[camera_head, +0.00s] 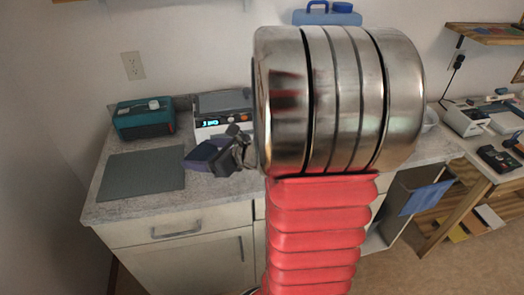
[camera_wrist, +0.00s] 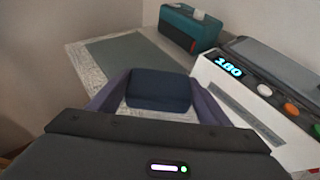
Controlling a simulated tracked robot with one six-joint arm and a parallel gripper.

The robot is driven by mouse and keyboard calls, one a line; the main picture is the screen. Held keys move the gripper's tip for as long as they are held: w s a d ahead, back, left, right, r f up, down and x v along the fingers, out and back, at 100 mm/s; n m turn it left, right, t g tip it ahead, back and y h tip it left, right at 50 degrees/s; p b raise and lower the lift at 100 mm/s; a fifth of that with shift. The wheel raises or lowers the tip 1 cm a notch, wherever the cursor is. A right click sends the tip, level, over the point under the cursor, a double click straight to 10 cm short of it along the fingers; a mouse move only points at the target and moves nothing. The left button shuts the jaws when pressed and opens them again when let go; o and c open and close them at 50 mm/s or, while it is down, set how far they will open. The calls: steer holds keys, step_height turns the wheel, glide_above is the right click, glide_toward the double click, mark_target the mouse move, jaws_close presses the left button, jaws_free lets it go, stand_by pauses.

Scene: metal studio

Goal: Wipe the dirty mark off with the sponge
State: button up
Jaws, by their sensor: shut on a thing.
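My gripper (camera_head: 208,153) hangs at the counter, near its front edge, between the grey mat and the white device. In the wrist view its two purple fingers are closed on the sides of a dark blue block, the sponge (camera_wrist: 158,90). In the head view the sponge is hard to tell apart from the dark gripper. I cannot tell whether it touches the counter. No dirty mark can be made out in either view; the area under the sponge and gripper is hidden.
The grey mat (camera_head: 142,172) lies left on the speckled counter (camera_head: 120,212). A teal box (camera_head: 144,118) stands behind it. A white device with a lit display (camera_head: 221,112) stands close behind my gripper. My arm blocks the middle of the head view.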

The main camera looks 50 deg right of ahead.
steer(key=shift+a, duration=0.1)
stand_by(0.3)
steer(key=shift+y, duration=0.3)
steer(key=w+a, duration=0.2)
steer(key=a, duration=0.1)
steer(key=w+a+f, duration=0.1)
steer(key=w+a, duration=0.1)
steer(key=a, duration=0.1)
steer(key=w+a, duration=0.2)
steer(key=a, duration=0.1)
steer(key=shift+a+f, duration=0.25)
steer(key=shift+f, duration=0.05)
steer(key=shift+n, duration=0.3)
steer(key=a, duration=0.2)
steer(key=w+a+f, duration=0.1)
steer(key=a, duration=0.2)
steer(key=w+a+f, duration=0.1)
steer(key=a, duration=0.2)
steer(key=shift+a+f, duration=0.2)
steer(key=shift+f, duration=0.05)
steer(key=shift+a, duration=0.15)
